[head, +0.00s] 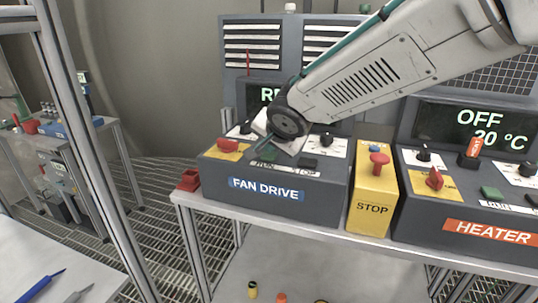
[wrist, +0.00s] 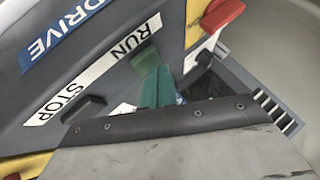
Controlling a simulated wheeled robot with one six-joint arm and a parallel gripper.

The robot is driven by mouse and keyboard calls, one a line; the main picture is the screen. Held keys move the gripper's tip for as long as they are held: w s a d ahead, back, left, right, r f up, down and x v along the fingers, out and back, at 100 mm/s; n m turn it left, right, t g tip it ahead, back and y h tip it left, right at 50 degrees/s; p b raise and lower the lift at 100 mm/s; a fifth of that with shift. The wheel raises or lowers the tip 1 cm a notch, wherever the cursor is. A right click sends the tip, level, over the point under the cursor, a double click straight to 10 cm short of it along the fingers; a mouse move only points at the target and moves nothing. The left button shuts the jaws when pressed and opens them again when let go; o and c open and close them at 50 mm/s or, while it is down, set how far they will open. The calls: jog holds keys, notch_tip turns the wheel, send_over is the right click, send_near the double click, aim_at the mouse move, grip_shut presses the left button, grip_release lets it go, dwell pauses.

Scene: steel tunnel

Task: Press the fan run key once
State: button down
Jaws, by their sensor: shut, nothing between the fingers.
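The fan drive console (head: 225,170) stands on a bench in the middle of the head view, with a blue FAN DRIVE label. Its green run key (wrist: 146,54) sits beside the RUN label in the wrist view, and in the head view it is largely hidden by my gripper. The black stop key (head: 309,163) is to its right; it also shows in the wrist view (wrist: 84,107). My gripper (wrist: 155,75) is shut and empty, its green fingertips right at the run key's edge. I cannot tell whether they touch it. The console's display (head: 268,94) is partly hidden by my arm.
A yellow STOP box (head: 372,200) with a red button stands right of the console. The heater console (head: 460,205) is beyond it, its display reading OFF, 20 °C. A red knob (head: 228,146) sits left of the run key. A small red block (head: 188,180) lies at the bench's left end.

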aim_at(270, 157)
jog(key=shift+f, duration=0.45)
dwell(0.8)
jog(key=shift+r, duration=0.9)
jog(key=shift+r, duration=2.5)
